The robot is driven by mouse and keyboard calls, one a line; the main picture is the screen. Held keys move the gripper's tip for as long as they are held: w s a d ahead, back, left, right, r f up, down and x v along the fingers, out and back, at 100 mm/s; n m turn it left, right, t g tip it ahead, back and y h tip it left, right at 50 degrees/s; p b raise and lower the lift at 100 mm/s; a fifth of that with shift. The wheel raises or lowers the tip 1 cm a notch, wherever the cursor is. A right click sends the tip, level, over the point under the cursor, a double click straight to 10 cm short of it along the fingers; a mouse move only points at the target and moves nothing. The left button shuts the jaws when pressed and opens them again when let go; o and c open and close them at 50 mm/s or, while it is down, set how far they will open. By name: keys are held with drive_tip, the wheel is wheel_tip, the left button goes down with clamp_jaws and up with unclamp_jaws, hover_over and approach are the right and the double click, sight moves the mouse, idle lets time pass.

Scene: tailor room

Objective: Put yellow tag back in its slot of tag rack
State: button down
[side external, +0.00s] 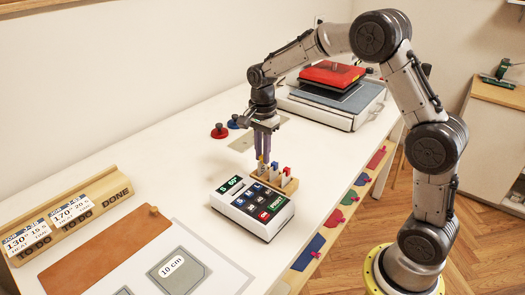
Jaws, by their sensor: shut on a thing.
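The wooden tag rack (291,186) stands on the white table just behind the keypad device. Pale tags with a blue top (275,165) and a red top (287,169) stand upright in it. My gripper (262,157) points straight down over the left end of the rack, left of the blue-topped tag. It is shut on the yellow tag (261,166), of which only a small yellow piece shows at the fingertips. The tag's lower end and its slot are hidden behind the device, so I cannot tell whether the tag is in the slot.
The white keypad device (252,209) stands close in front of the rack. A heat press (333,85) stands at the back right. A wooden TO DO/DONE board (75,212) and brown mat (105,250) are at left.

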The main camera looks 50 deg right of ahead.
drive_tip(key=c, duration=0.8)
unclamp_jaws()
drive_tip(key=shift+o, duration=0.2)
drive_tip(key=shift+r, duration=0.1)
wheel_tip(320, 180, up, 14)
drive_tip(key=shift+f, duration=0.2)
